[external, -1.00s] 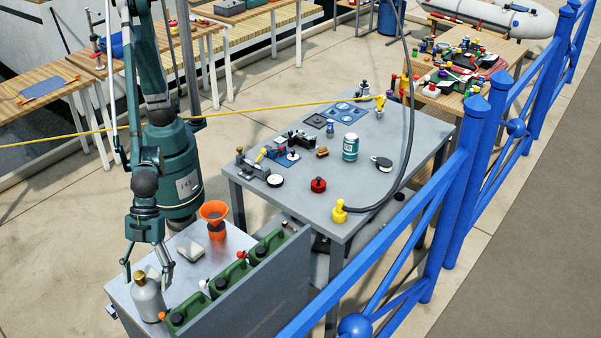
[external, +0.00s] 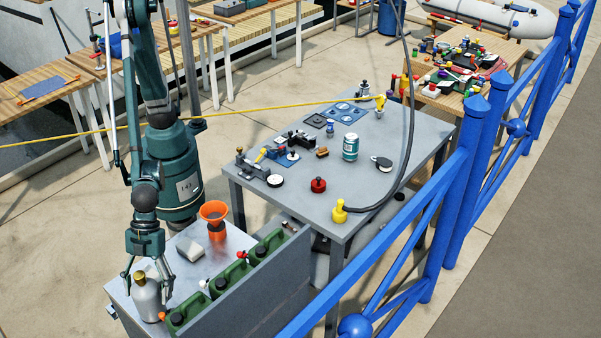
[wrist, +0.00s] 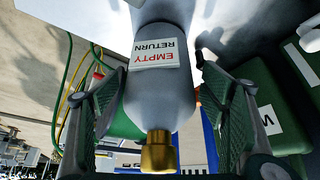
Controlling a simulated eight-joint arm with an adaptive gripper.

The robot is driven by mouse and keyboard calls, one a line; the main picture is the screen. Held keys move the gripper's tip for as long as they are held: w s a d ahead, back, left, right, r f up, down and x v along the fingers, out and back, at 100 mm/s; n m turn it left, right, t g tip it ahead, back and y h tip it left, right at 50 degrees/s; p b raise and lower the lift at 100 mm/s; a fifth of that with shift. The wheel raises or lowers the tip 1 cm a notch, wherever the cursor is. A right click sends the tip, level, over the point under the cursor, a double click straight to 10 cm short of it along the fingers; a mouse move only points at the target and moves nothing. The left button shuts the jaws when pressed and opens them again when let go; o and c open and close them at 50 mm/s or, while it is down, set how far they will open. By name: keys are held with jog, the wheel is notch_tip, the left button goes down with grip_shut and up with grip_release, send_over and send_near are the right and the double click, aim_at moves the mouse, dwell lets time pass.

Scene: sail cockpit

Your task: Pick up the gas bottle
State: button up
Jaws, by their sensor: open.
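The gas bottle (external: 147,296) is a grey cylinder with a brass valve on top. It stands upright at the near left of the low grey bench. In the wrist view the bottle (wrist: 160,95) carries a white label reading "EMPTY RETURN", and its brass valve points toward the bottom of the picture. My gripper (external: 146,285) is open and lowered over the bottle, with one finger on each side of it. In the wrist view the fingers (wrist: 165,115) flank the bottle with visible gaps beside its upper part; contact lower down cannot be told.
Several green jerrycans (external: 221,285) stand in a row right of the bottle, beside an upright grey panel (external: 262,296). An orange funnel (external: 214,217) and a pale block (external: 190,249) sit further back on the bench. A larger table (external: 330,205) with tools and a blue railing (external: 400,265) lie to the right.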

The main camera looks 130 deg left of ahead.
aim_at(139, 273)
jog(key=shift+x, duration=1.05)
jog(key=c, duration=1.5)
jog(key=shift+r, duration=0.1)
jog(key=shift+r+p, duration=1)
jog(key=shift+r, duration=3.95)
